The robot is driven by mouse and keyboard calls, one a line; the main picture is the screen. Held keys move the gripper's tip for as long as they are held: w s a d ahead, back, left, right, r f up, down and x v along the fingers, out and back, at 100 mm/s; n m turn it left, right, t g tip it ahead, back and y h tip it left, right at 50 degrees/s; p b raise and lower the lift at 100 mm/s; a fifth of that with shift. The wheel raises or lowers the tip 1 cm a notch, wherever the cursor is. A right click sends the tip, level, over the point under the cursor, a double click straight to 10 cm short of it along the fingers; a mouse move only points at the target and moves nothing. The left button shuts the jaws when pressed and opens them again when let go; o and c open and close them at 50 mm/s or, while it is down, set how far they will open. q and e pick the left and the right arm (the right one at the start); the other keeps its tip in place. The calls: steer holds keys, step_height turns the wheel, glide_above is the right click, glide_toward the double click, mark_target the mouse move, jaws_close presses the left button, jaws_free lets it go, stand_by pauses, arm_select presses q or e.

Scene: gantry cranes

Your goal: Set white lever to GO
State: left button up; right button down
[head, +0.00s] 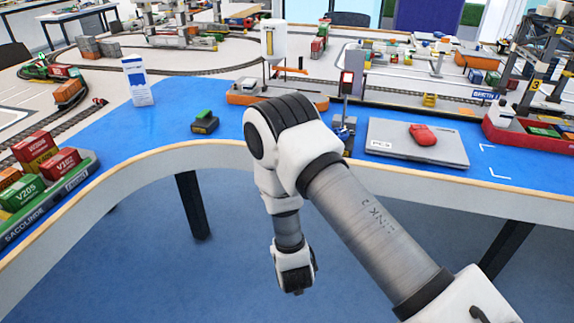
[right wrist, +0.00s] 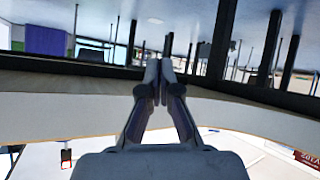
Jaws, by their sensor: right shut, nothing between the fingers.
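I cannot clearly make out a white lever or a GO mark in either view. A white upright housing with a yellow strip (head: 273,42) stands behind my arm at the table's middle. A slim post with a red-framed head (head: 347,84) stands to its right. My right arm reaches in from the lower right and hangs down in front of the table edge. In the right wrist view my right gripper (right wrist: 160,72) is shut and empty, its fingertips together near the table's edge. My left gripper is not in view.
A grey laptop (head: 418,142) with a red object (head: 423,134) on it lies right of the post. A small dark block with a green top (head: 204,121) and a white-blue card (head: 137,80) stand left. Containers (head: 35,150) fill the left edge.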

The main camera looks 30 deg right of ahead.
steer(key=w+d+m+t+h+b, duration=0.1)
steer(key=w+d+t+h+b, duration=0.15)
steer(key=w+b, duration=0.35)
arm_select(q)
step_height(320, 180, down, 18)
steer(key=b, duration=0.7)
steer(key=shift+b, duration=0.4)
arm_select(e)
steer(key=w+d+r+m+t+h, duration=0.1)
steer(key=w+r+m+h, duration=0.3)
steer(key=r+h, duration=0.7)
step_height(320, 180, up, 2)
steer(key=m+t, duration=0.1)
steer(key=m, duration=0.1)
steer(key=shift+w+d+r+m, duration=0.15)
steer(key=shift+w+d+m, duration=0.05)
steer(key=shift+d+m, duration=0.2)
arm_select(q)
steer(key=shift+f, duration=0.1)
arm_select(e)
steer(key=b+x, duration=0.3)
steer(key=x, duration=1)
steer(key=shift+w, duration=0.2)
steer(key=shift+w+d+r, duration=0.2)
steer(key=shift+d+r, duration=0.05)
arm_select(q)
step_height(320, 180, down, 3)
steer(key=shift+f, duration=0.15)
